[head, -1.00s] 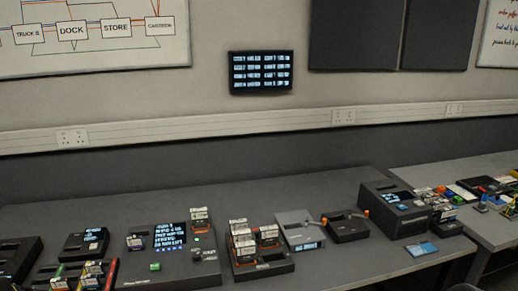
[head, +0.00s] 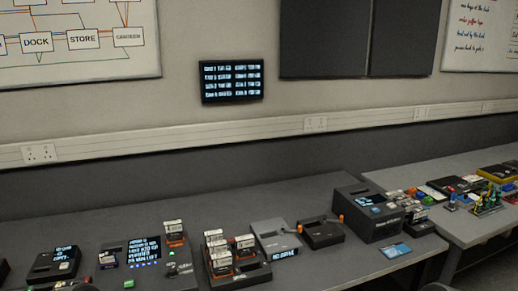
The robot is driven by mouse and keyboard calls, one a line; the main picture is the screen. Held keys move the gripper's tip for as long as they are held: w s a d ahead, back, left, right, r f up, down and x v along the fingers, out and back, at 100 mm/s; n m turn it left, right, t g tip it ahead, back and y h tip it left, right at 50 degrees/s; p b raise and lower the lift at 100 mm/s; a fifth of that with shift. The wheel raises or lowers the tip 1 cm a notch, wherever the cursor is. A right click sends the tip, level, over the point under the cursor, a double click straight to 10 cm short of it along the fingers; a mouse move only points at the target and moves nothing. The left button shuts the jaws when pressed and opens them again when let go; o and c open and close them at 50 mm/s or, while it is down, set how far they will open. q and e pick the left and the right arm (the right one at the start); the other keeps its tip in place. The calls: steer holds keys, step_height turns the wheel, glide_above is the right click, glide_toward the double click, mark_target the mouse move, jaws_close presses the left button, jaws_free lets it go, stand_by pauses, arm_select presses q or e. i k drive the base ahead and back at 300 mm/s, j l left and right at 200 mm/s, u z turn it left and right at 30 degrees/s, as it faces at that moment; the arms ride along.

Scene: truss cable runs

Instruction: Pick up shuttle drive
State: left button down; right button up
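Several small cartridge-like blocks with white labels and dark or orange bodies (head: 217,257) stand upright in a dark holder (head: 255,274) on the desk. Another such block (head: 174,233) stands at the back right of a dark console with a lit screen (head: 144,252). The labels are too small to read, so I cannot tell which thing is the shuttle drive. Neither of my grippers shows in the head view.
A grey box (head: 275,240), a small dark unit with orange ends (head: 322,233) and a large dark machine (head: 368,213) stand along the desk (head: 232,203). A blue card (head: 396,251) lies in front. A second table (head: 455,225) at right holds more items. The back of the desk is clear.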

mark_target(174, 230)
steer(key=i+j+z, duration=0.2)
steer(key=j, duration=0.45)
steer(key=j+z, duration=0.15)
steer(key=j, duration=0.5)
